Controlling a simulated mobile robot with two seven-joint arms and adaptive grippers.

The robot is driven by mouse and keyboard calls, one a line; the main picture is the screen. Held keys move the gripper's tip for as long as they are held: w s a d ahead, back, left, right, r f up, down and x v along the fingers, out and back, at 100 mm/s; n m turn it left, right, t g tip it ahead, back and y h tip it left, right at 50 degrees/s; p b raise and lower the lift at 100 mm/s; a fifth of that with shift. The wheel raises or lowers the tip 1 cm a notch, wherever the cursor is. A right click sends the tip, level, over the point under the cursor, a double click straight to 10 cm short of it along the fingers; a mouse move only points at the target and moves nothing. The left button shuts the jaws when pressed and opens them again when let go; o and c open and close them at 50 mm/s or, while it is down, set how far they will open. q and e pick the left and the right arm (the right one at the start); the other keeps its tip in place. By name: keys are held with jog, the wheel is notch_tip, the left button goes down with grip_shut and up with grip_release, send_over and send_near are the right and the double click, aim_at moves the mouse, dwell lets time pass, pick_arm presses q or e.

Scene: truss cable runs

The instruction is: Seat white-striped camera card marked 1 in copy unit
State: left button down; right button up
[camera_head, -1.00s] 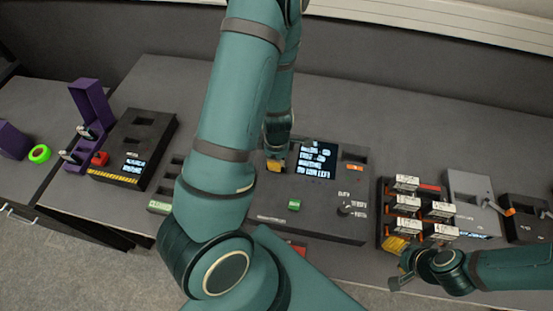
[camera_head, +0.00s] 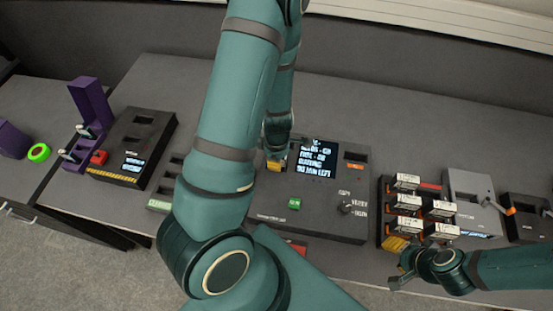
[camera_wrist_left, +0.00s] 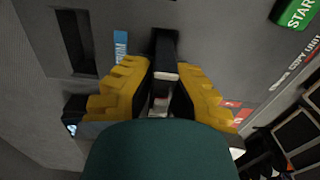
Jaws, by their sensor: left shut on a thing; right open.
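The copy unit (camera_head: 325,205) is a dark panel on the bench with a lit text screen and a green button. My left gripper (camera_head: 276,160) is at its upper left, largely hidden behind my own arm. In the left wrist view, the yellow fingertips (camera_wrist_left: 163,92) are shut on a narrow dark card with a pale band (camera_wrist_left: 166,76). The card is in line with a dark slot (camera_wrist_left: 165,42) in the panel; I cannot tell how deep it sits. Its number is not readable. My right gripper (camera_head: 400,279) is open near the bench's front edge, below the card rack.
A rack (camera_head: 383,222) with several white-labelled cards stands right of the copy unit. Beyond it are a grey device (camera_head: 470,205) and a dark one (camera_head: 525,222). The bench behind is clear.

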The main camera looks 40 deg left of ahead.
pick_arm(q)
jog(key=shift+f, duration=0.35)
pick_arm(e)
jog(key=shift+f, duration=0.25)
dwell(0.3)
pick_arm(q)
jog(key=c, duration=0.6)
grip_release()
jog(key=shift+r, duration=0.1)
notch_tip(320, 180, up, 5)
jog(key=p, duration=0.4)
jog(key=shift+r+p, duration=0.1)
jog(key=shift+p, duration=0.25)
jog(key=shift+r, duration=1.1)
pick_arm(e)
jog(key=shift+r, duration=2.75)
